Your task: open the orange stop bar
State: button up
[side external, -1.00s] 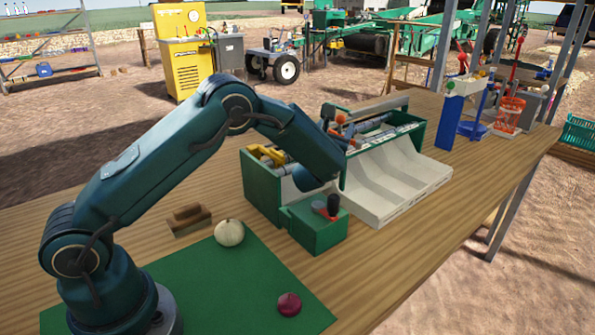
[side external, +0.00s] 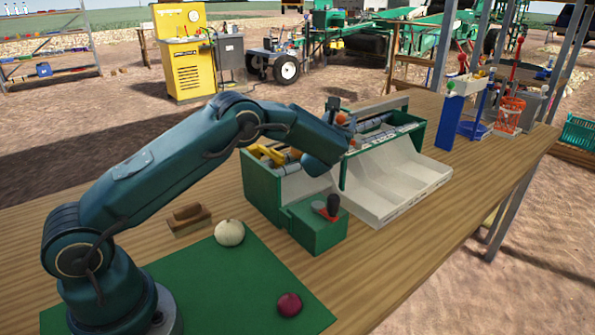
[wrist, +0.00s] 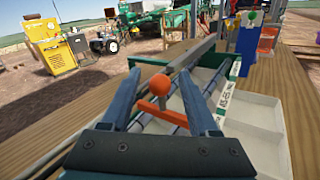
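The orange stop bar shows in the wrist view as an orange ball knob (wrist: 160,85) on a short orange crosspiece (wrist: 152,107), above the rollers of the green-sided machine. In the side view only its orange knob (side external: 342,118) shows clearly, at the near end of the roller section. My gripper (wrist: 160,73) is open, with one blue finger on each side of the knob. The knob appears between the fingers, with gaps on both sides. I cannot tell how far below or beyond the fingertips it is. In the side view my wrist hides part of the machine.
A grey beam (side external: 378,106) runs along the machine's back. White chutes (side external: 395,180) slope down in front. A green box with a red-and-black lever (side external: 327,207) stands nearer. An onion (side external: 229,232) and a red onion (side external: 289,304) rest on the green mat (side external: 235,285).

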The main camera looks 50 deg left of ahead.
grip_shut()
dwell(1.3)
